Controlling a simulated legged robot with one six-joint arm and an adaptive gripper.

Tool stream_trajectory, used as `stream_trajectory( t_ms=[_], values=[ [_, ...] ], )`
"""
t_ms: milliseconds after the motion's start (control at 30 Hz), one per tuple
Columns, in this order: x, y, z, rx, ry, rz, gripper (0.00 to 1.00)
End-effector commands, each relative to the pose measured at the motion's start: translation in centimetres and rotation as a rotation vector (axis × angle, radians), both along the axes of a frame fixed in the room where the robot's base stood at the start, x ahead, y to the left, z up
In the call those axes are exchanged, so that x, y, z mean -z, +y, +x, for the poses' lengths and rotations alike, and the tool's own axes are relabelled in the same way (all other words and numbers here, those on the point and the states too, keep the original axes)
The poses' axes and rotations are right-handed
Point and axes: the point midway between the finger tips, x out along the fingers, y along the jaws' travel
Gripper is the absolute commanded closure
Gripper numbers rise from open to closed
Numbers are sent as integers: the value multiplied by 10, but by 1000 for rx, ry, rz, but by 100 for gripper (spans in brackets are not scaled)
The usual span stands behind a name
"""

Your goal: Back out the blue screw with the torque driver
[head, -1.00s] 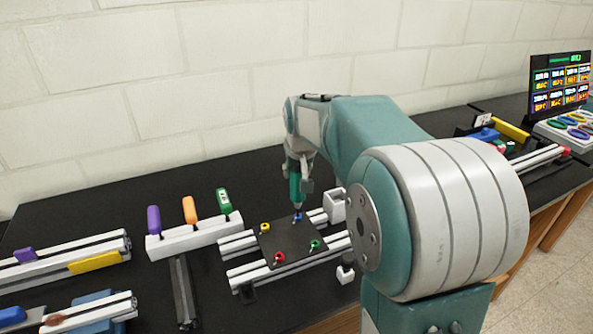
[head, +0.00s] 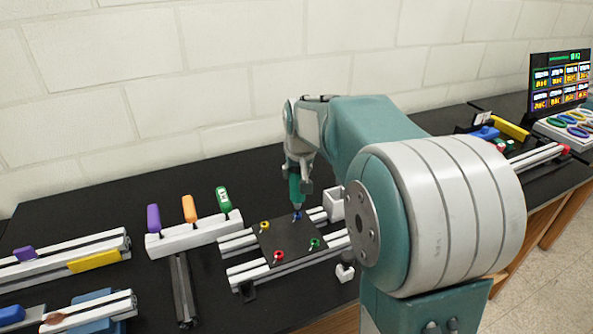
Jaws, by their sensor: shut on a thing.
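My gripper (head: 300,180) is shut on the torque driver (head: 295,190), a green-handled tool held upright with its tip pointing down. The blue screw (head: 297,216) sits at the far right corner of the dark plate (head: 284,240). The driver's tip is directly over the blue screw and looks to be at its head; whether they touch is too small to tell. A yellow screw (head: 264,226), a red screw (head: 278,256) and a green screw (head: 314,244) sit at the plate's other corners. The fingertips are small and partly hidden by the arm.
The plate lies across two pale extrusion rails (head: 290,268). A white rack (head: 195,238) with purple, orange and green handles stands to the left. A white open box (head: 334,204) stands just right of the plate. A screen (head: 560,80) stands at the far right.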

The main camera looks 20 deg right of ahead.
Motion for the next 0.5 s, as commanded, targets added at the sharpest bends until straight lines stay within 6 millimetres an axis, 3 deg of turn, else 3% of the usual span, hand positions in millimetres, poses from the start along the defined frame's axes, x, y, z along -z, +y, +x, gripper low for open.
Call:
stream_trajectory(
  t_ms=[500],
  values=[
    [5, 0, 0, 0, -2, 0, 100]
  ],
)
